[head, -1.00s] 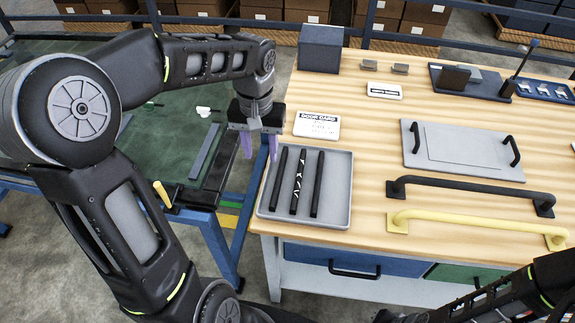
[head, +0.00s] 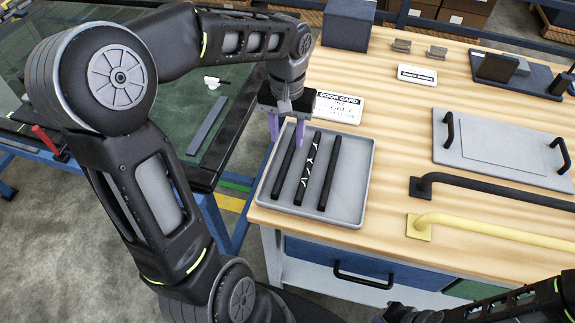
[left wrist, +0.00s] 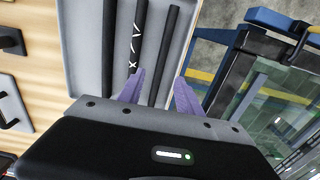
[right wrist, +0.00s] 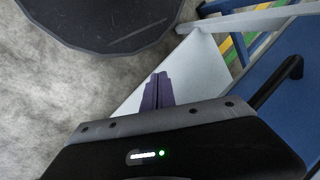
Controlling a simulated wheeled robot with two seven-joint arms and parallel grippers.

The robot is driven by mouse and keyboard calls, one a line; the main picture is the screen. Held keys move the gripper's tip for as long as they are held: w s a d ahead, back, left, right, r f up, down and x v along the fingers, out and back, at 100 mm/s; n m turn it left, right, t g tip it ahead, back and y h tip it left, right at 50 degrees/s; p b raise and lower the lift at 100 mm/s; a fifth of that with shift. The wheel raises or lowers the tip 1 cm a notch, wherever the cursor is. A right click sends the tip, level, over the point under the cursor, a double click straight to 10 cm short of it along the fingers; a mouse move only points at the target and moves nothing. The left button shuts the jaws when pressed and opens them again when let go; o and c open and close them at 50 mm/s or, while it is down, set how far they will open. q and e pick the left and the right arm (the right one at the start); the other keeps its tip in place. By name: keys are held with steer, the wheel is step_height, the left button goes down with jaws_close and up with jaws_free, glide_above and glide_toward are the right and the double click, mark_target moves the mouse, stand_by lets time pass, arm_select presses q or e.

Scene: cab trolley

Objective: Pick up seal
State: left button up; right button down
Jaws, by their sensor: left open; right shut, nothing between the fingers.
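A grey tray (head: 358,165) on the wooden workbench holds three long black strips, likely the seals. The left strip (head: 284,165) and right strip (head: 329,172) are plain; the middle strip (head: 307,168) has white marks. My left gripper (head: 286,130) is open and empty, pointing down at the tray's far left edge. In the left wrist view its fingers (left wrist: 160,88) appear on either side of the plain strip (left wrist: 172,55) nearest the tray's edge. Its height above that strip is unclear. My right gripper (right wrist: 157,90) is shut and empty, low beside the bench front.
A door card label (head: 340,107) lies behind the tray and a dark box (head: 348,22) beyond it. A grey panel with handles (head: 495,150), a black bar (head: 490,187) and a yellow bar (head: 490,228) lie right. A green-topped table (head: 235,95) stands left.

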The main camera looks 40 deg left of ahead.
mark_target(287, 158)
arm_select(q)
steer(key=shift+f, duration=1.3)
steer(key=shift+a+f+p, duration=0.1)
steer(key=shift+f+p, duration=0.4)
steer(key=shift+f, duration=2.1)
jaws_close()
